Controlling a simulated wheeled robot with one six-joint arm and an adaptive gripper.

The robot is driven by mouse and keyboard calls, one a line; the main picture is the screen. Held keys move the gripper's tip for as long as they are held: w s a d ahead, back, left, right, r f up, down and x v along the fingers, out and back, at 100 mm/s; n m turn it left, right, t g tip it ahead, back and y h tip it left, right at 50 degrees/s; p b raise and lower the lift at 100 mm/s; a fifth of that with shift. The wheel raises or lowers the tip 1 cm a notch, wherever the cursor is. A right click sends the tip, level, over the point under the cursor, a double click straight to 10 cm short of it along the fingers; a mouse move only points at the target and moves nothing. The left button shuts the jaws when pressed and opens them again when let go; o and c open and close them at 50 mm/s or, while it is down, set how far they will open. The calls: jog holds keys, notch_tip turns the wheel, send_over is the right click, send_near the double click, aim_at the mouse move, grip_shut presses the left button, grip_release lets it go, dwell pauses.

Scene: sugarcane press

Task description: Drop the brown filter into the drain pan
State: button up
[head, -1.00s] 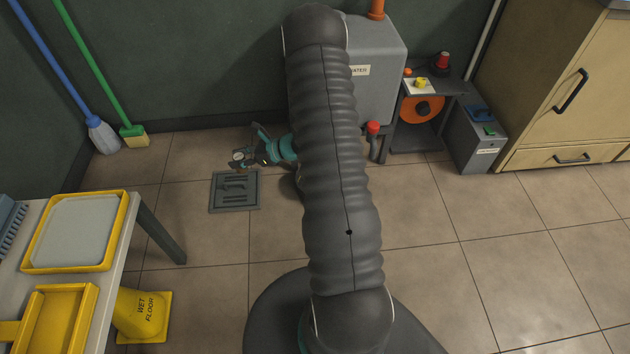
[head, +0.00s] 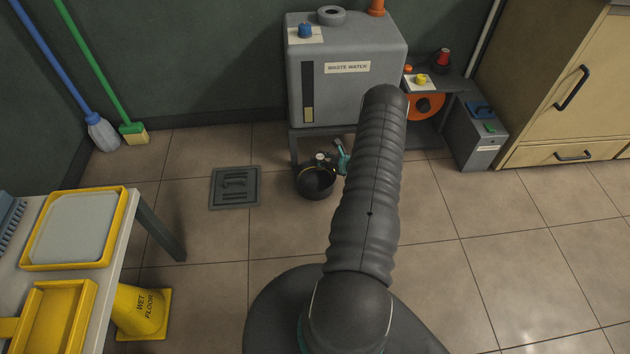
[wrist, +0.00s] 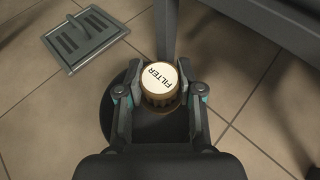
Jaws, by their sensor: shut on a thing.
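The brown filter (wrist: 158,84), a short round piece with a pale top marked FILTER, sits between the fingers of my gripper (wrist: 158,92) in the wrist view. My gripper is shut on it. In the head view the filter (head: 321,157) is small, above the dark round drain pan (head: 316,186) on the floor. The pan also shows in the wrist view (wrist: 107,120) around and behind the fingers; the filter and gripper hide much of it. I cannot tell the exact height of the filter over the pan.
The grey waste water tank (head: 347,88) stands on legs just behind the pan; one leg (wrist: 166,30) is close to the filter in the wrist view. A floor drain cover (head: 235,188) lies left of the pan. A yellow wet floor sign (head: 142,312) stands by the table.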

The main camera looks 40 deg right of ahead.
aim_at(320, 168)
jog(key=shift+f+b, duration=1.45)
jog(key=shift+f, duration=1.45)
jog(key=o, duration=1.2)
jog(key=shift+s, duration=0.1)
jog(key=v, duration=1.1)
jog(key=shift+s, duration=0.4)
jog(key=shift+d+r, duration=0.1)
jog(key=shift+r, duration=0.05)
